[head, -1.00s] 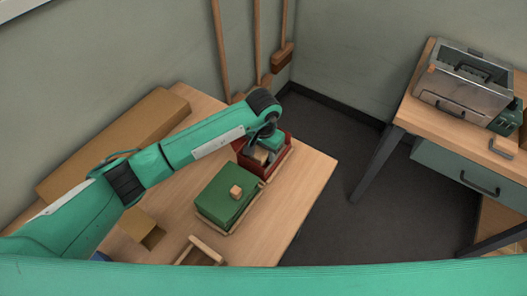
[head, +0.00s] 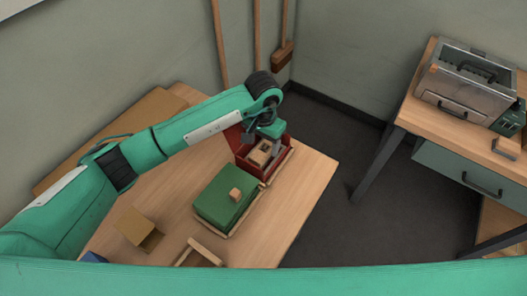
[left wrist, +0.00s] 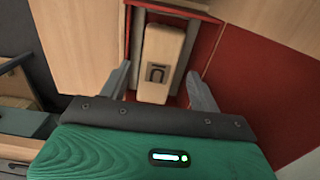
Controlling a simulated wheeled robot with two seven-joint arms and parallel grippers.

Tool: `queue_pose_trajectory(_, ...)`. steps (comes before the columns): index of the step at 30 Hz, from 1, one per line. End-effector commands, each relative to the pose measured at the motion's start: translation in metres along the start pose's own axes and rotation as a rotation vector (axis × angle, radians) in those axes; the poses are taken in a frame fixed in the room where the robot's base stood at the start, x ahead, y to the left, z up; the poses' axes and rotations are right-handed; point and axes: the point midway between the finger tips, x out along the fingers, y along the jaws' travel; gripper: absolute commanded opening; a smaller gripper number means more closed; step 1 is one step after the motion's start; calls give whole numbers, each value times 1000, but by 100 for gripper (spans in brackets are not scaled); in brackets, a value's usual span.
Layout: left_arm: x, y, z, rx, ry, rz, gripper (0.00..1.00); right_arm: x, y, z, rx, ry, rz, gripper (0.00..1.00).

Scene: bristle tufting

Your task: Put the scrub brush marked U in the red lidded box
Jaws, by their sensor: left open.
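The red lidded box (head: 249,168) stands on the wooden table near its far right edge, with its red lid (left wrist: 268,85) open to one side. The scrub brush (head: 261,153) is a pale wooden block lying inside it. In the left wrist view the brush (left wrist: 164,45) shows a dark square with a U-shaped mark, upside down. My left gripper (head: 270,139) is above the box. In the left wrist view its two fingers (left wrist: 160,90) are spread, with the brush in the gap ahead and clear of both. My right gripper is not in view.
A green box (head: 213,204) with a wooden knob stands in front of the red box. An open cardboard box (head: 138,232) and a wooden frame (head: 200,251) are nearer. A second table (head: 410,115) with a metal machine (head: 462,82) stands at right.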

Motion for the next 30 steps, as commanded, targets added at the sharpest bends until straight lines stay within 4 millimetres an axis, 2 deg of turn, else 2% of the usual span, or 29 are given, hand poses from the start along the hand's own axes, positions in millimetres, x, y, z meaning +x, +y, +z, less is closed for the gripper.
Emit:
queue_pose_trajectory(6, -42, 0, -1, 2, 6, -2, 63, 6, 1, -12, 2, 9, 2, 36)
queue_pose_trajectory(12, -62, 0, -1, 1, 6, 0, 63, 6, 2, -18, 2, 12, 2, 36)
queue_pose_trajectory(30, -68, 1, -1, 1, 5, 1, 63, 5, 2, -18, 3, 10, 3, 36)
